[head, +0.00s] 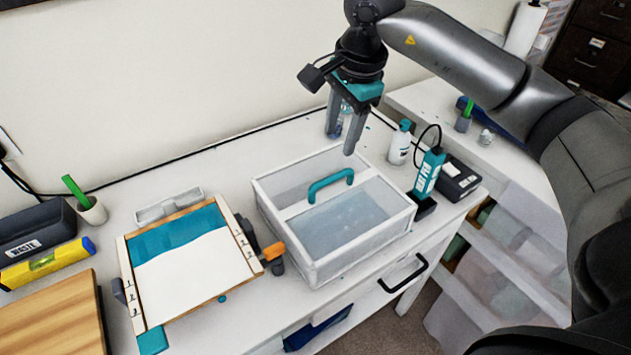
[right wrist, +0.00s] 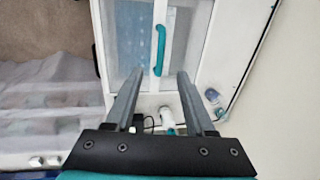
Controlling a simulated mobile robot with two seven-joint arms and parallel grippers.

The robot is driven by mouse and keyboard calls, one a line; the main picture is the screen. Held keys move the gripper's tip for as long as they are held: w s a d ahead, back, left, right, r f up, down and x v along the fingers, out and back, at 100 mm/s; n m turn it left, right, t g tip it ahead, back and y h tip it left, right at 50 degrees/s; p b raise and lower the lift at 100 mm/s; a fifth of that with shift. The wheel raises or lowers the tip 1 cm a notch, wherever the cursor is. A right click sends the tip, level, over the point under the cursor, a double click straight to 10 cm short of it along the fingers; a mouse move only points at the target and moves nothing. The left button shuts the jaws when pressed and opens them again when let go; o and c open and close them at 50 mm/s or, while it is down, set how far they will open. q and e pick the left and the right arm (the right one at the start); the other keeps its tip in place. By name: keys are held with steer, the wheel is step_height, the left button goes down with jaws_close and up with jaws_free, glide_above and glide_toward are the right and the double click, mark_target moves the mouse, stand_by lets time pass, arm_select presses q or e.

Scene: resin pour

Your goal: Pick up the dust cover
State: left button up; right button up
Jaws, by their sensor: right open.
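The dust cover (head: 312,265) is a clear box with white edges and a teal handle (head: 331,184) on its top bar. It stands on the white workbench at the middle of the head view. My right gripper (head: 342,140) is open and empty above the back part of the cover, fingers pointing down. It is apart from the handle. In the right wrist view, the cover (right wrist: 112,30) lies beyond the fingertips of my right gripper (right wrist: 157,75), and the teal handle (right wrist: 160,48) shows between and ahead of them. My left gripper is not in view.
A framed board (head: 195,270) with teal and white areas lies left of the cover, an orange-and-grey clamp (head: 273,253) between them. A white bottle (head: 399,145), a teal device (head: 428,173) and a black box (head: 458,180) stand to the right. A yellow level (head: 45,264) lies far left.

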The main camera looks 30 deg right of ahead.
glide_toward(333, 176)
steer(key=f, duration=0.3)
steer(key=a+f, duration=0.1)
steer(key=shift+w+f, duration=0.25)
steer(key=shift+f, duration=0.05)
steer(key=shift+w+d+f, duration=0.1)
steer(key=shift+w+f, duration=0.05)
steer(key=shift+f, duration=0.7)
steer(key=f, duration=0.3)
steer(key=w+f+p, duration=0.1)
steer(key=shift+d+f, duration=0.2)
steer(key=shift+d, duration=0.05)
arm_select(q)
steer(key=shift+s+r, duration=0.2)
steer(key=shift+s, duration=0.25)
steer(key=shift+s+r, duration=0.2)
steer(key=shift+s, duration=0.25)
arm_select(e)
steer(key=shift+c, duration=1.4)
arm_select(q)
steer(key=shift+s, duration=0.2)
arm_select(e)
jaws_close()
steer(key=shift+w+r, duration=0.1)
